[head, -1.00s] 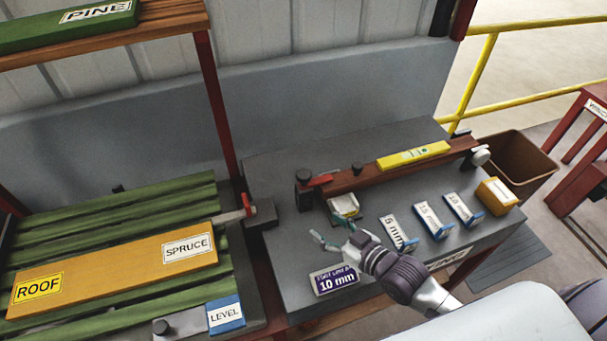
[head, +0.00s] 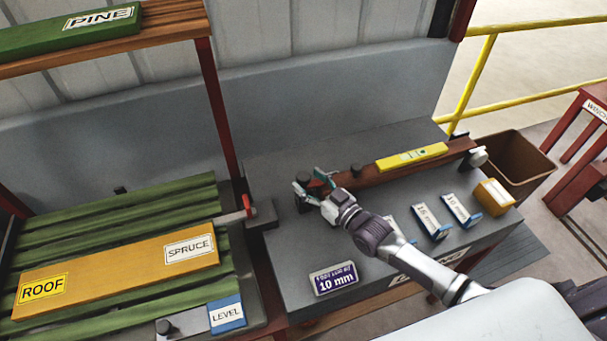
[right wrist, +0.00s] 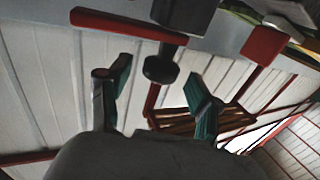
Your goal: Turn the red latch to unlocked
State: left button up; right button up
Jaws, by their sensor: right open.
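A small red latch (head: 315,184) sits at the left end of the brown wooden rail on the right bench, by a black block with a round knob. It is partly hidden by my right gripper (head: 310,181), which is open with its teal fingertips at either side of the latch end. In the right wrist view the open fingers (right wrist: 158,72) have nothing between them but a dark knob (right wrist: 160,70) just beyond. A long red bar (right wrist: 125,25) lies above them there. I cannot tell if anything touches. My left gripper is not in view.
A yellow level (head: 412,156) lies on the rail. Another red latch piece (head: 247,204) is on the left bench, near the SPRUCE plank (head: 120,268).

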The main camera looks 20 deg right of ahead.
jog(key=shift+x, duration=1.25)
grip_shut()
